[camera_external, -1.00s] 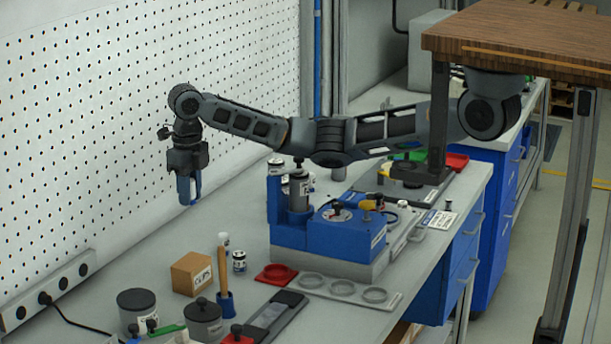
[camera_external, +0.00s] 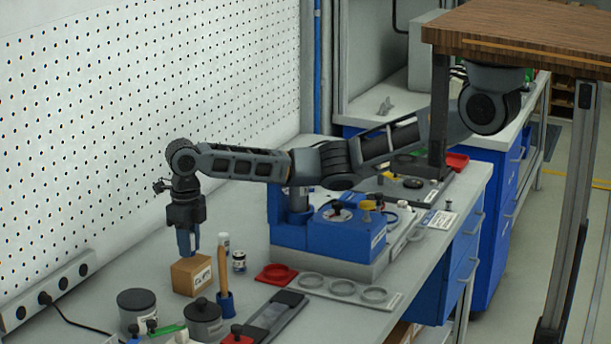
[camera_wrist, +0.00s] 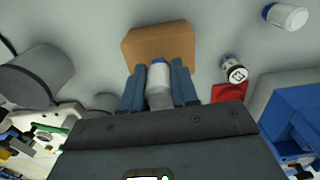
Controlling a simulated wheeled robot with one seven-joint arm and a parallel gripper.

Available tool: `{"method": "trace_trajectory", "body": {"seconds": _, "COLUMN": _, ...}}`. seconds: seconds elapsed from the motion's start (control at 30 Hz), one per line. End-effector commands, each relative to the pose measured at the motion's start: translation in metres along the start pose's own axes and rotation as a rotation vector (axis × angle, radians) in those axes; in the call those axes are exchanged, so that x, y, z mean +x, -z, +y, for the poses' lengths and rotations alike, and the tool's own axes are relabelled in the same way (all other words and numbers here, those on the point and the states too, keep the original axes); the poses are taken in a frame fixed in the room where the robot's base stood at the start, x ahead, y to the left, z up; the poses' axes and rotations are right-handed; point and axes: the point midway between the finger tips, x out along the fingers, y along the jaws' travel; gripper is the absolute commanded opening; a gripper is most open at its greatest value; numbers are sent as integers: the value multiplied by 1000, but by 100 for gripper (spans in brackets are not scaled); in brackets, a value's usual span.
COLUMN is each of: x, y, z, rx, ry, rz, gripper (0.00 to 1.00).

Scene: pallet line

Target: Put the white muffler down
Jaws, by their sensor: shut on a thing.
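The white muffler (camera_wrist: 158,78), a white cylinder with a blue end and a greyer lower part, is between the two blue fingers of my gripper (camera_wrist: 159,88) in the wrist view. My gripper is shut on it. In the external view my gripper (camera_external: 188,249) points down over the bench, close to the cardboard box (camera_external: 193,276). The muffler cannot be made out there between the fingers. In the wrist view the box (camera_wrist: 150,45) lies just beyond the fingertips; I cannot tell whether they touch.
A wooden-handled tool (camera_external: 223,270) and a small labelled jar (camera_external: 239,261) stand right of the box. Dark-lidded grey canisters (camera_external: 137,309) are in front. Bare bench lies left of the box.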

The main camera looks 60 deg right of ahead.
Motion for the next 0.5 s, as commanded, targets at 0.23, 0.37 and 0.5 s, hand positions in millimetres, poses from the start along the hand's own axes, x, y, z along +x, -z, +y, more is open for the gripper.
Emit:
{"method": "trace_trajectory", "body": {"seconds": 0.23, "x": 15, "y": 0, "z": 0, "rx": 0, "ry": 0, "rz": -1, "gripper": 0}}
{"method": "trace_trajectory", "body": {"seconds": 0.37, "x": 15, "y": 0, "z": 0, "rx": 0, "ry": 0, "rz": -1, "gripper": 0}}
{"method": "trace_trajectory", "body": {"seconds": 0.5, "x": 18, "y": 0, "z": 0, "rx": 0, "ry": 0, "rz": -1, "gripper": 0}}
